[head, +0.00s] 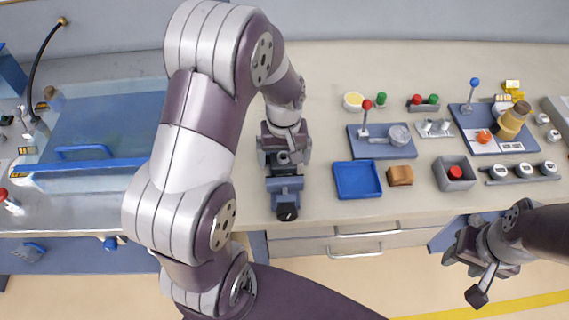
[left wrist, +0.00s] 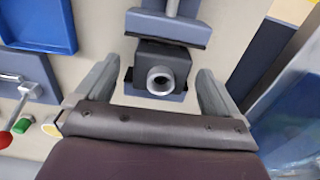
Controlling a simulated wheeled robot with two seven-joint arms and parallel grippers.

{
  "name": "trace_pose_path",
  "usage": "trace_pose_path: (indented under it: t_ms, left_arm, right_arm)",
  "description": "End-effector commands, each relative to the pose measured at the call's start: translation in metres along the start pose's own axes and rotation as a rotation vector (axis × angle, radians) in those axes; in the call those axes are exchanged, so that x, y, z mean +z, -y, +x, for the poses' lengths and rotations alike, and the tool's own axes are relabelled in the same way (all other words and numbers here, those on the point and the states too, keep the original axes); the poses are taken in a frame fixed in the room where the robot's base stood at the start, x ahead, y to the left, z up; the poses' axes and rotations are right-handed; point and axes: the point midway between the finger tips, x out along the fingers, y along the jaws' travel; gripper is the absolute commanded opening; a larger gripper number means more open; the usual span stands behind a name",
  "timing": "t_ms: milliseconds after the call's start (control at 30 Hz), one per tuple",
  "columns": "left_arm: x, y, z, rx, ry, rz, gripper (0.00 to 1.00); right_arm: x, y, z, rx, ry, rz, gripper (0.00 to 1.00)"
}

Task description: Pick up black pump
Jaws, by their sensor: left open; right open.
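The black pump (left wrist: 148,62) shows in the left wrist view as a dark block with a pale round port on top. It sits at a blue-grey vise-like fixture (left wrist: 165,28), against or very near its jaw. In the head view the pump (head: 284,159) is partly hidden by my left gripper (head: 284,150), and the fixture (head: 285,186) with its black knob is in front. My left gripper (left wrist: 158,78) is open above the bench, with one finger on each side of the pump, gaps visible. My right gripper (head: 464,276) is open and empty, off the bench's front edge at right.
A blue tray (head: 357,180), a brown block (head: 399,176) and a grey box (head: 455,173) with a red piece stand right of the fixture. A blue lever panel (head: 382,151) is behind them. A clear blue-edged tank (head: 95,166) fills the left.

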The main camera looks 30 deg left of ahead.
Motion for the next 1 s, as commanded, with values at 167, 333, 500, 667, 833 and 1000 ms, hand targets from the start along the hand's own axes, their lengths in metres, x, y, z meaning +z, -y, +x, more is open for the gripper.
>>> trace_pose_path:
  t_ms: [167,333,500,667,833,1000]
  left_arm:
    - [-0.003,0.001,0.030,-0.001,0.003,0.002,0.96]
    - [-0.003,0.001,0.035,0.001,-0.001,0.002,0.96]
    - [-0.003,0.001,0.034,0.001,-0.001,0.002,0.70]
    - [-0.004,0.001,0.034,0.001,-0.002,0.002,0.32]
    - [-0.004,0.001,0.034,0.001,-0.002,0.002,0.26]
    - [-0.004,0.001,0.024,0.002,-0.004,0.002,0.26]
  right_arm:
    - [-0.001,0.000,-0.004,0.000,0.000,0.000,0.45]
    - [-0.001,0.000,-0.004,0.000,0.000,0.000,0.45]
    - [-0.001,0.000,-0.004,0.000,0.000,0.000,0.45]
    - [-0.001,0.000,-0.004,0.000,0.000,0.000,0.45]
    - [-0.001,0.000,-0.004,0.000,0.000,0.000,0.45]
    - [-0.001,0.000,-0.004,0.000,0.000,0.000,0.45]
